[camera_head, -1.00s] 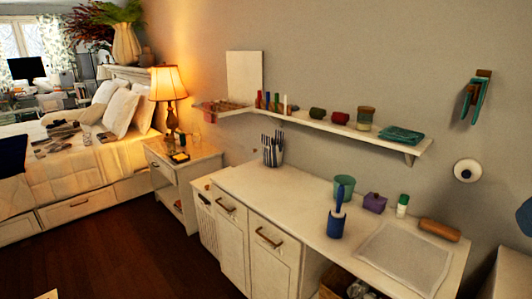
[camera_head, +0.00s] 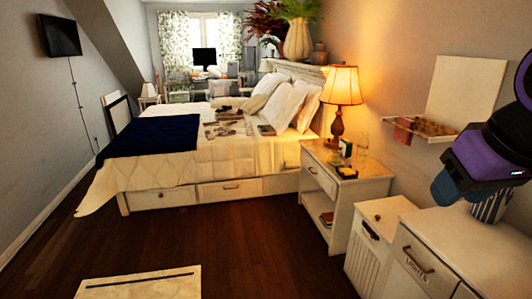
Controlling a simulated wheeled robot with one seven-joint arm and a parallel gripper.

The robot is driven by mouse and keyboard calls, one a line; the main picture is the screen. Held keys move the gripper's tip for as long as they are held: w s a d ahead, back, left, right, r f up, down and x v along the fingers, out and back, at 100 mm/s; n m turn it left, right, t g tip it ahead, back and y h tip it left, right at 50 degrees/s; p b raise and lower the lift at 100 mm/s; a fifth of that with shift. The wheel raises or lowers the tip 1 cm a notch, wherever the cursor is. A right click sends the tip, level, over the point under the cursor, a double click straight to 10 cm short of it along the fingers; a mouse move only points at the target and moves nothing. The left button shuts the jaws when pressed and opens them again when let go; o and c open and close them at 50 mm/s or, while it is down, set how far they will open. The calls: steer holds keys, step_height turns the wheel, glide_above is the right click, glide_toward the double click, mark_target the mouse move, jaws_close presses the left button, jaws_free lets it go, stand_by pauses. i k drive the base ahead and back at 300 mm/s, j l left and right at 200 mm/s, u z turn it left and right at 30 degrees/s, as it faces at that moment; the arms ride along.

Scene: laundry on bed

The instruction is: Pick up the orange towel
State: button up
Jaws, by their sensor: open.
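I cannot make out a clear orange towel. A small reddish cloth (camera_head: 404,131) hangs at the left end of the wall shelf (camera_head: 438,135); I cannot tell whether it is the towel. Several small folded or flat items (camera_head: 228,128) lie on the bed (camera_head: 160,170), too small to identify. Part of my arm, purple, black and blue, shows at the right edge and covers part of the shelf and counter area. I see no gripper fingers.
A nightstand (camera_head: 345,180) with a lit lamp (camera_head: 340,92) stands right of the bed. A white cabinet (camera_head: 420,255) is at the lower right. A pale rug (camera_head: 140,283) lies in front. The dark wooden floor (camera_head: 220,235) between is clear.

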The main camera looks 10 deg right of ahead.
mark_target(403, 137)
steer(key=i, duration=0.6)
steer(key=i+j+z, duration=0.1)
steer(key=i, duration=0.45)
steer(key=i+j, duration=0.1)
steer(key=i, duration=0.5)
steer(key=i+j+z, duration=0.1)
steer(key=i+z, duration=0.3)
steer(key=i+j+z, duration=0.2)
steer(key=i+z, duration=0.15)
steer(key=i+j+z, duration=0.6)
steer(key=z, duration=0.2)
steer(key=j, duration=0.1)
